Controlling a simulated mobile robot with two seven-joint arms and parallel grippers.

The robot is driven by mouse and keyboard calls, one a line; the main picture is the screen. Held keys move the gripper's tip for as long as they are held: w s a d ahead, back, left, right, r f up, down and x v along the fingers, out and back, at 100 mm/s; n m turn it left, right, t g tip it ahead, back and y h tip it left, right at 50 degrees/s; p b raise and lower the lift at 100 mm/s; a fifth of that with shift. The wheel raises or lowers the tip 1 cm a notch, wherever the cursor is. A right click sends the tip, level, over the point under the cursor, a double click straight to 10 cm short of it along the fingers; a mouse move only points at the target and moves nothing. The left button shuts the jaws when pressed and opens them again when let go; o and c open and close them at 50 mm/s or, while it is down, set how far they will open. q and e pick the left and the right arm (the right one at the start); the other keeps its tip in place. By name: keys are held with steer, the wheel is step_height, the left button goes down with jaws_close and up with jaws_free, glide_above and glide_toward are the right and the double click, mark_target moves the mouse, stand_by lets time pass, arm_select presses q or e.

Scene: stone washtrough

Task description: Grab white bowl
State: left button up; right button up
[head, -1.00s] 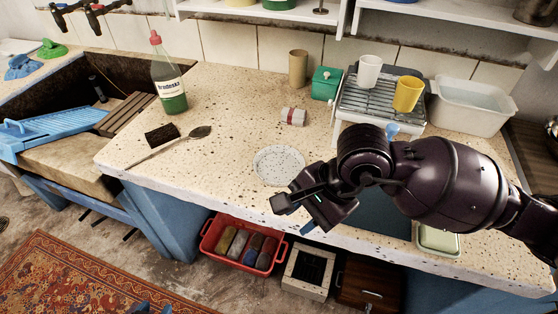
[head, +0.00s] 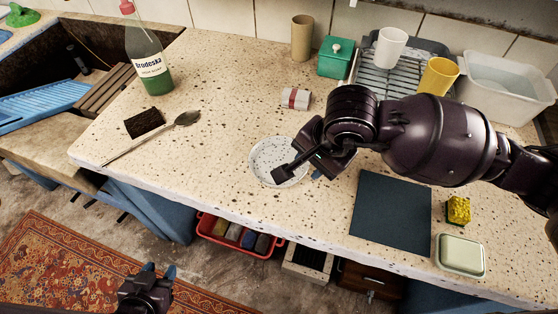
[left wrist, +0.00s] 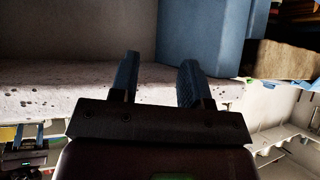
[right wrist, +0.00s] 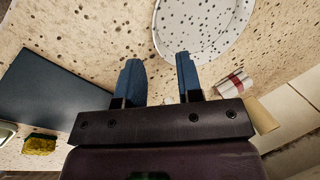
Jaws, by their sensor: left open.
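The white bowl (head: 268,158), with dark speckles, sits on the stone counter near its front edge. My right gripper (head: 302,168) is open at the bowl's right side, and its dark parts hide some of the rim. In the right wrist view the bowl (right wrist: 205,22) lies just beyond the open fingers (right wrist: 158,62), and one finger overlaps its rim. I cannot tell whether it touches. My left gripper (head: 158,272) is low in front of the counter, open and empty; its spread fingers (left wrist: 158,72) show in the left wrist view.
A dark blue mat (head: 392,212), yellow sponge (head: 458,210) and pale soap box (head: 460,255) lie to the right. A red-banded white roll (head: 296,98) lies behind the bowl. A dish rack (head: 385,85) with cups stands behind my right arm.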

mark_target(303, 174)
steer(key=shift+b+x, duration=0.6)
steer(key=shift+x, duration=2.25)
steer(key=shift+s+d+r, duration=0.1)
steer(key=shift+s, duration=0.05)
jaws_close()
